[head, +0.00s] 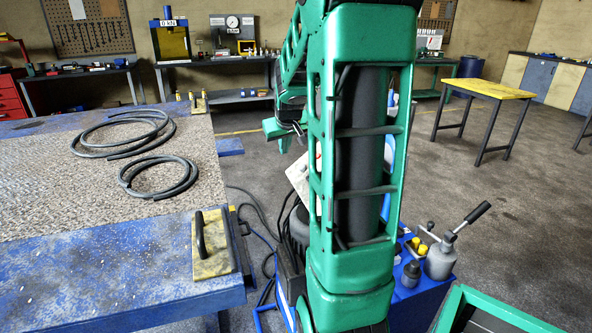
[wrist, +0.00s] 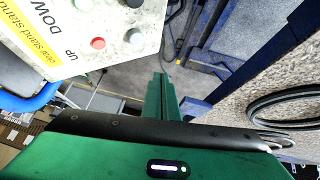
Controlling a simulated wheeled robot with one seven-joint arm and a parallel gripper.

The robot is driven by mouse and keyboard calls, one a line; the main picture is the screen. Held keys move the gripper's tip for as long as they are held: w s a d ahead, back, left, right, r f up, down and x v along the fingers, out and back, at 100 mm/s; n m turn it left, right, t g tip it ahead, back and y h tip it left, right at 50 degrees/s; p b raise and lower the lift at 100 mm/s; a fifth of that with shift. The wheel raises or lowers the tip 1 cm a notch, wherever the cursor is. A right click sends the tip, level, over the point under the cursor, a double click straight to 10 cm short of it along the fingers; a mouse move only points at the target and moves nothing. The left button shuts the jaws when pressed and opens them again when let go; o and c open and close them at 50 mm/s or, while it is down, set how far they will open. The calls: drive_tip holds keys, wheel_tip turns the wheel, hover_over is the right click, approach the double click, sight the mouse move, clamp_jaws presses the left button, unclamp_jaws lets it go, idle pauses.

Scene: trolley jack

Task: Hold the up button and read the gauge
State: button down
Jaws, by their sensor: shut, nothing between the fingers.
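A pale control box (wrist: 115,55) with red, green and black buttons fills the upper left of the wrist view. The printed word UP lies beside the red button (wrist: 97,43); DOWN is nearer the green button (wrist: 83,4). In the head view the box (head: 299,173) is partly hidden behind my arm. My gripper (wrist: 164,78) is shut and empty, its tips to the right of and below the box, apart from it in the picture. It also shows in the head view (head: 283,146). A round white gauge (head: 232,21) is at the back wall; its reading is too small to tell.
A blue table (head: 110,295) with black hose coils (head: 160,177) and a handled block (head: 212,245) stands left. A blue cart (head: 415,300) carries a grey pump (head: 440,258) at lower right. Cables hang near the box.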

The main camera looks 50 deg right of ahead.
drive_tip(key=shift+s+d+f, duration=0.35)
drive_tip(key=shift+d+f, duration=0.2)
drive_tip(key=shift+f, duration=0.25)
drive_tip(key=shift+s+d+f, duration=0.3)
drive_tip(key=shift+d+f, duration=0.2)
drive_tip(key=shift+f, duration=0.25)
drive_tip(key=shift+s+d+f, duration=0.35)
drive_tip(key=shift+d+f, duration=0.2)
drive_tip(key=shift+f, duration=0.25)
drive_tip(key=shift+s+f, duration=0.1)
drive_tip(key=shift+s+d+f, duration=0.2)
idle(0.4)
drive_tip(key=shift+s+d+f, duration=0.2)
drive_tip(key=shift+d+f, duration=0.05)
drive_tip(key=shift+f, duration=0.15)
idle(1.8)
drive_tip(key=shift+r, duration=0.1)
idle(1.1)
drive_tip(key=shift+w+a+r, duration=0.35)
drive_tip(key=shift+a+r, duration=0.1)
drive_tip(key=shift+r, duration=0.2)
drive_tip(key=shift+w+a+r, duration=0.25)
drive_tip(key=shift+a+r, duration=0.2)
drive_tip(key=shift+r, duration=0.2)
drive_tip(key=shift+w+a+r, duration=0.3)
drive_tip(key=shift+a+r, duration=0.15)
drive_tip(key=shift+r, duration=0.2)
drive_tip(key=shift+w+a+r, duration=0.25)
drive_tip(key=shift+a+r, duration=0.2)
drive_tip(key=shift+r, duration=0.2)
